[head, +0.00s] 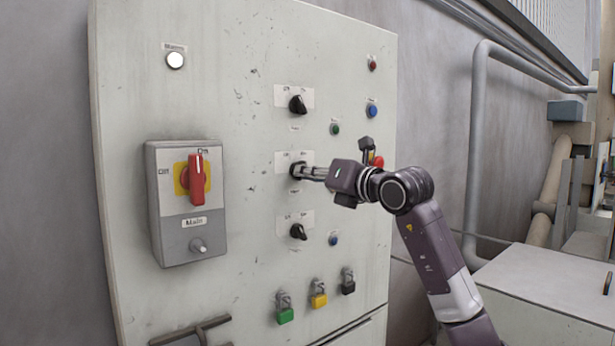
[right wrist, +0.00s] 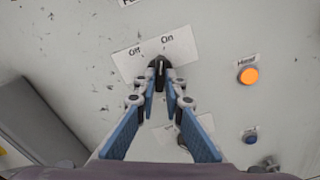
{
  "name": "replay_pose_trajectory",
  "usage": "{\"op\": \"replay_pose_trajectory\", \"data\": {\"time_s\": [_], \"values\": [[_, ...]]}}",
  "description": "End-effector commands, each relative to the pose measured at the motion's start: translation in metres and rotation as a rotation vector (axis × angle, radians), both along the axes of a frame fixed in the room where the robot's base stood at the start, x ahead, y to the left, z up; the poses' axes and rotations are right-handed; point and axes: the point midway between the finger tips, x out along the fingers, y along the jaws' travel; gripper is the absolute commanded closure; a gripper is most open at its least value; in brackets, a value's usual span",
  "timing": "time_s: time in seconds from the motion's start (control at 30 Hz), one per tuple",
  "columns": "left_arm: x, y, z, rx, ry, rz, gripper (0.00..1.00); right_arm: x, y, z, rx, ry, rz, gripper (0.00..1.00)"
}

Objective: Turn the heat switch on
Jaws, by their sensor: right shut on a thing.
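The black rotary switch (right wrist: 159,72) sits below a white plate (right wrist: 156,53) marked Off on the left and On on the right. In the right wrist view its upper end lies closer to the On word than to Off. My right gripper (head: 300,171) reaches it from the right and is shut on it, one finger on each side. In the head view this is the middle of three black switches, and the fingers partly hide it. The small label under it is too blurred to read. My left gripper is not in view.
Black switches sit above (head: 298,104) and below (head: 298,232). A grey box with a red main handle (head: 197,180) is on the left. An orange lit lamp (right wrist: 248,75) is right of the gripper. Padlocks (head: 318,300) hang below. A low grey cabinet (head: 545,285) stands right.

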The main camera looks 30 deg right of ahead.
Motion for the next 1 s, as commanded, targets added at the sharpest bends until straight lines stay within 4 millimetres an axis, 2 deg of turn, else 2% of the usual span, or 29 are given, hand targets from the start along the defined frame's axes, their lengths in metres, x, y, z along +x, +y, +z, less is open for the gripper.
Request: {"op": "replay_pose_trajectory", "data": {"time_s": [0.3,0.8,0.83,1.0], "values": [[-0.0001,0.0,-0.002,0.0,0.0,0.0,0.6,0.0002,0.0003,-0.0005,0.111,0.011,0.0,1.0],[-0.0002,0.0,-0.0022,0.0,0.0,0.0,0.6,0.0002,0.0004,-0.0004,0.13,0.012,0.0,1.0],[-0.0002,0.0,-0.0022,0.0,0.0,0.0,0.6,0.0002,0.0004,-0.0004,0.13,0.012,0.0,0.9],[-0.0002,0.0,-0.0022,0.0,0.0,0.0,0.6,0.0002,0.0004,-0.0003,0.13,0.011,0.0,0.73]]}}
